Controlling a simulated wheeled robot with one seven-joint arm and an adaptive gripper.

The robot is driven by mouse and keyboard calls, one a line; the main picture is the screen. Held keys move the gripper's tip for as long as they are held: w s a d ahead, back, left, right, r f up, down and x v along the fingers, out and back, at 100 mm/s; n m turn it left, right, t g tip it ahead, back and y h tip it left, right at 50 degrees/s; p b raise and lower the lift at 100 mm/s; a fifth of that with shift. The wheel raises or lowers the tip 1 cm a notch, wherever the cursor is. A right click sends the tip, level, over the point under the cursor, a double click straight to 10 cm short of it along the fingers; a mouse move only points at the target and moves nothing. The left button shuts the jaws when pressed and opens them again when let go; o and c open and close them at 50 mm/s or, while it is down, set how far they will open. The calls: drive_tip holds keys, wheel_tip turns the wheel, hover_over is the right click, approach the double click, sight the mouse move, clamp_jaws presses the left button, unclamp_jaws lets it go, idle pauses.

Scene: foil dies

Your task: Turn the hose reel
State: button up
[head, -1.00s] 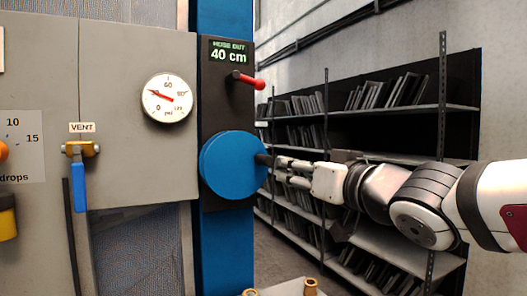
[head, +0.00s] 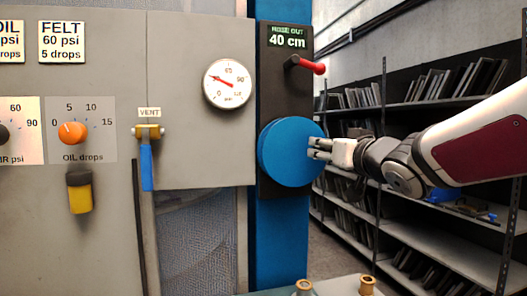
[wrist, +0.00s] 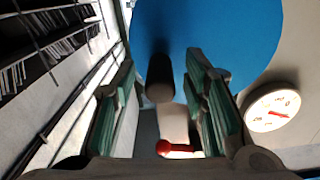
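The hose reel is a round blue disc (head: 288,152) on the blue column, and it fills the top of the wrist view (wrist: 235,35). A short dark handle (wrist: 160,78) sticks out from its face. My gripper (head: 316,148) is at the reel's right edge in the head view, where its fingers hide the handle. In the wrist view my gripper (wrist: 163,85) is open, with one finger on each side of the handle and a gap on both sides. The display (head: 287,40) above reads "HOSE OUT 40 cm".
A red-tipped lever (head: 312,66) sits above the reel and shows in the wrist view (wrist: 165,147). A gauge (head: 228,83), a blue-handled vent valve (head: 147,165) and an orange oil knob (head: 72,132) are to the left. Shelves (head: 440,105) stand behind my arm.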

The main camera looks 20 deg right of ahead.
sight(315, 160)
drive_tip(key=shift+w, duration=0.2)
clamp_jaws()
idle(0.3)
drive_tip(key=m+p, duration=0.1)
drive_tip(key=f+m+p, duration=0.1)
drive_tip(key=m, duration=0.1)
drive_tip(key=shift+f, duration=0.25)
drive_tip(key=shift+a+f+m, duration=0.1)
drive_tip(key=shift+f+m, duration=0.3)
drive_tip(key=shift+m, duration=0.5)
drive_tip(key=shift+a+f+m, duration=0.1)
drive_tip(key=shift+f+m, duration=0.25)
drive_tip(key=shift+m, duration=0.55)
